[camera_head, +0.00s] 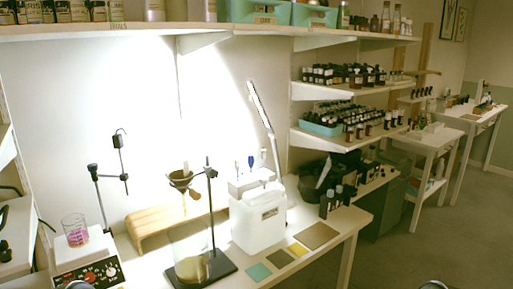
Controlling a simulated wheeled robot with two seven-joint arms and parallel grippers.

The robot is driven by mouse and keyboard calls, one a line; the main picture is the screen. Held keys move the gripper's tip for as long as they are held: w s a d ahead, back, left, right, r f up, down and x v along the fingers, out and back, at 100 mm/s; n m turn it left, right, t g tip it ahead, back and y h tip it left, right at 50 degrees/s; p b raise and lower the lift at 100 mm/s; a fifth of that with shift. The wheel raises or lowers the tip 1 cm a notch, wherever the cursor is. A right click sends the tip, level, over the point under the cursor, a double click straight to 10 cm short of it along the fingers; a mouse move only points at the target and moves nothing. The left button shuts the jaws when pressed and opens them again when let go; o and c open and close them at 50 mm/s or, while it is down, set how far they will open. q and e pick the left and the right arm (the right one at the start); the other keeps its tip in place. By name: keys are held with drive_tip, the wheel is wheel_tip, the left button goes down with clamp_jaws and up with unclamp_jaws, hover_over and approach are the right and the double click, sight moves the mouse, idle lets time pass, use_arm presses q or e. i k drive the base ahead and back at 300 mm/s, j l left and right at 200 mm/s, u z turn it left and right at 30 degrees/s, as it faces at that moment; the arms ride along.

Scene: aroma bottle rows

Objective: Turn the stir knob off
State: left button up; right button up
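Neither gripper shows. Only small rounded grey parts, which look like mine, show at the bottom edge, one just below the stirrer's panel and one at the far right.
A stand with a funnel (181,177) and a large glass beaker (190,262) are right of the stirrer. A black support stand (97,185) rises behind it. A white jug (258,217) and flat coloured squares (279,258) lie further right. A shelf (130,32) hangs above.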

sight(111, 271)
drive_tip(key=u, duration=1.25)
drive_tip(key=k+j, duration=0.05)
